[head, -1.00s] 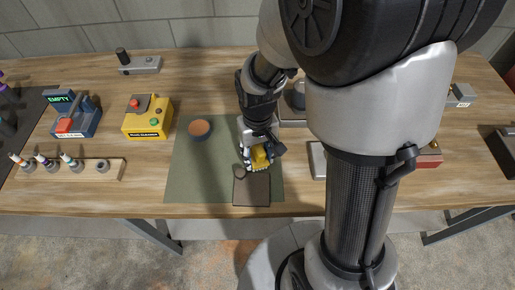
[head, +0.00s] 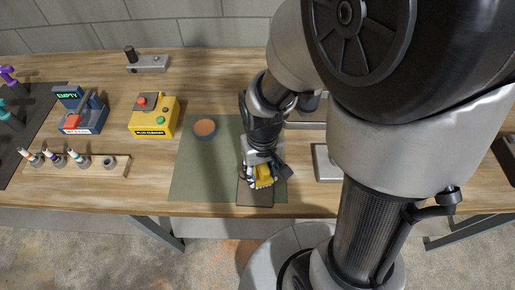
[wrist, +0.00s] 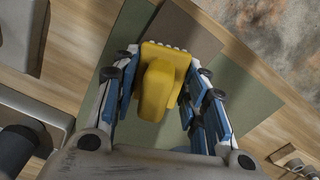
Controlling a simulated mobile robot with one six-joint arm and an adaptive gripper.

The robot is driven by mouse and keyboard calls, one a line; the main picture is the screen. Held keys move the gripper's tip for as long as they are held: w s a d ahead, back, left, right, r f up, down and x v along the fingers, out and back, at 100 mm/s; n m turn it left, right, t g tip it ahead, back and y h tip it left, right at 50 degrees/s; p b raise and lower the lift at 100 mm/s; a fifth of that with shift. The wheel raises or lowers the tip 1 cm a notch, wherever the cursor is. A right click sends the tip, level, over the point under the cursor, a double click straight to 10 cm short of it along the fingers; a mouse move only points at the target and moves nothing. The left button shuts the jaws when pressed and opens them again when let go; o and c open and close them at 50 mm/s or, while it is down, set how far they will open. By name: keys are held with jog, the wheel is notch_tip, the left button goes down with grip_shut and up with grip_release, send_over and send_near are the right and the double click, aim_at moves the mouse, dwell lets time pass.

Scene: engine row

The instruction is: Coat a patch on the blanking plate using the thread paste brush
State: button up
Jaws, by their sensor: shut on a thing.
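The blanking plate (head: 255,198) is a flat brown rectangle at the front edge of the green mat. It also shows in the wrist view (wrist: 186,34), partly covered by the held tool. My gripper (head: 263,176) is shut on a yellow brush (wrist: 162,85) with a pale toothed or bristled far edge. In the head view the brush is over the back part of the plate. I cannot tell whether it touches. No coated patch can be made out on the visible part of the plate. A round dark pot (head: 205,128) with an orange-brown top stands on the mat.
The green mat (head: 195,180) is clear left of the plate. A yellow box with buttons (head: 153,115), a blue device marked EMPTY (head: 80,112) and a wooden rack (head: 120,166) stand left. A grey block (head: 326,163) stands close on the right.

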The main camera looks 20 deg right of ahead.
jog(key=shift+w+d+r+p, duration=0.15)
jog(key=shift+w+d, duration=0.25)
jog(key=shift+w, duration=0.7)
jog(key=shift+w+d+f+p, duration=0.15)
jog(key=shift+w+d, duration=0.3)
jog(key=shift+w, duration=0.65)
jog(key=shift+w+d+r+p, duration=0.2)
jog(key=shift+w+d, duration=0.2)
jog(key=shift+w, duration=0.7)
notch_tip(320, 180, up, 6)
jog(key=p, duration=0.5)
notch_tip(320, 180, up, 3)
jog(key=p, duration=0.2)
jog(key=shift+p, duration=0.3)
